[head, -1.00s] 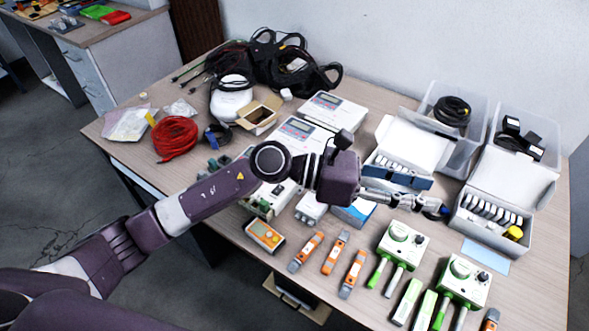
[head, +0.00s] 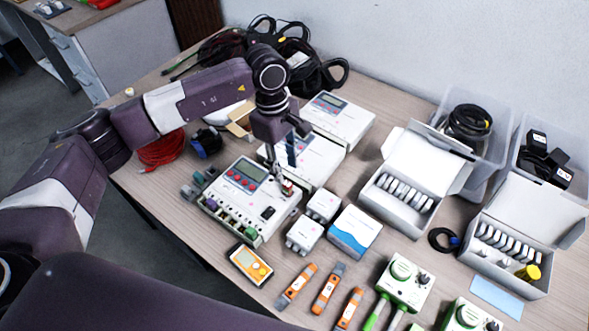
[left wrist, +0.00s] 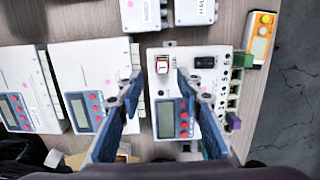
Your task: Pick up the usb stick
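A small white and red piece, which looks like the usb stick (head: 287,188), is at the upper right corner of the white control unit (head: 226,212) with a grey display and red buttons. In the left wrist view the stick (left wrist: 162,65) stands on the unit's face, beside a black socket (left wrist: 205,62). My left gripper (head: 279,177) points down at that corner. In the left wrist view its blue fingers (left wrist: 159,82) are spread, with the stick between and just beyond the tips. Contact cannot be told. My right gripper is not in view.
Two more white units (head: 338,120) stand close behind. Small grey boxes (head: 304,235) and a blue-white box (head: 354,232) are to the right. An orange meter (head: 249,264) and orange testers (head: 327,288) lie in front. Open white boxes (head: 403,195) fill the right side.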

